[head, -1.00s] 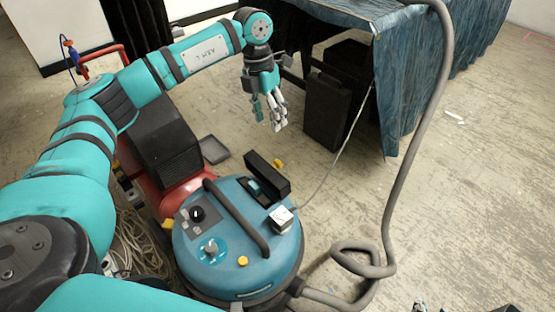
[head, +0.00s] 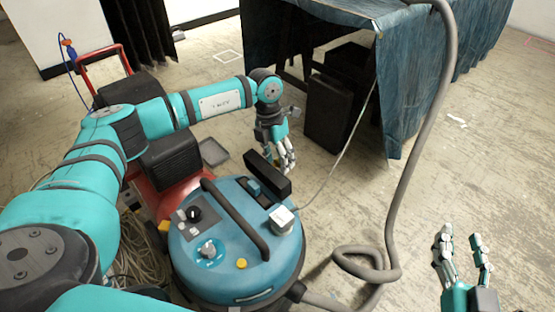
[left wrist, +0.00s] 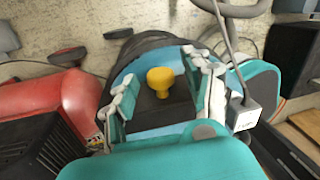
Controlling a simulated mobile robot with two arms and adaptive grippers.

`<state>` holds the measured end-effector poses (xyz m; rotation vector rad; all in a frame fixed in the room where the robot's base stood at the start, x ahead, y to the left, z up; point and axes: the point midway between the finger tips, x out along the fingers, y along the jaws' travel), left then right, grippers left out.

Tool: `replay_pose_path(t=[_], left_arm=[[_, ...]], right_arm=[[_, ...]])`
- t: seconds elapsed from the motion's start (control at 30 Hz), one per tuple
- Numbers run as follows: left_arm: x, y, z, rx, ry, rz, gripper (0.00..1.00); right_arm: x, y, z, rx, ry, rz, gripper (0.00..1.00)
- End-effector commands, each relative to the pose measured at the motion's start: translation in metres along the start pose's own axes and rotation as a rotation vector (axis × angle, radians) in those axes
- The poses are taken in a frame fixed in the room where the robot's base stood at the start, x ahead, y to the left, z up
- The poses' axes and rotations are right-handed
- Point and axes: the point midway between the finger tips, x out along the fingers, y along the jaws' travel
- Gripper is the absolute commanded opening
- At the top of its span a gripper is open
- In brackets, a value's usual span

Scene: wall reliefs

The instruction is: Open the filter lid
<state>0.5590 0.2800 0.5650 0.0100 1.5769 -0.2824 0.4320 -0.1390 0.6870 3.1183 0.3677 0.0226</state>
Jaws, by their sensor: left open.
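The blue round vacuum cleaner (head: 205,262) stands on the floor in the head view. Its lid is not clearly identifiable. In the left wrist view a yellow knob (left wrist: 160,80) sits on a dark panel (left wrist: 148,101) on the blue body (left wrist: 134,66). My left gripper (head: 284,162) is behind the black upright housing (head: 268,179) on the vacuum's far side. In the left wrist view its fingers (left wrist: 163,74) are open, on either side of the knob, with visible gaps. In the head view the knob is hidden. My right gripper (head: 462,238) is open and empty at the lower right.
A grey hose (head: 428,125) loops on the right. A white box with a cable (head: 282,219) sits on the vacuum. A red machine (head: 150,188) stands left of it. A blue-draped table (head: 400,80) and black boxes (head: 327,112) stand behind. Floor at right is mostly clear.

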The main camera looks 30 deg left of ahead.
Motion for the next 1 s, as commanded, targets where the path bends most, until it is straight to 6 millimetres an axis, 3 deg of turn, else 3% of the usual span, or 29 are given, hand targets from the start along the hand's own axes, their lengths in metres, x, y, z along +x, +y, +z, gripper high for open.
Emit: replay_pose_path(t=[0.2, 0.6, 0.93, 1.0], left_arm=[[0.0001, -0.0002, -0.0001, 0.0, 0.001, 0.0, 0.49], [-0.0001, -0.0003, -0.0001, 0.001, 0.001, 0.0, 0.0], [0.0, -0.0005, 0.0002, 0.001, 0.001, -0.001, 0.0], [0.0012, -0.0005, 0.0009, 0.0, 0.002, -0.001, 0.0]], right_arm=[[0.0001, -0.0001, -0.0004, 0.0, 0.001, 0.0, 0.4], [0.0001, -0.0002, -0.0004, 0.0, 0.0, 0.0, 0.4], [0.0002, -0.0002, -0.0009, 0.001, -0.003, 0.0, 0.4], [-0.0015, 0.0019, 0.0083, -0.001, -0.055, 0.004, 0.4]])
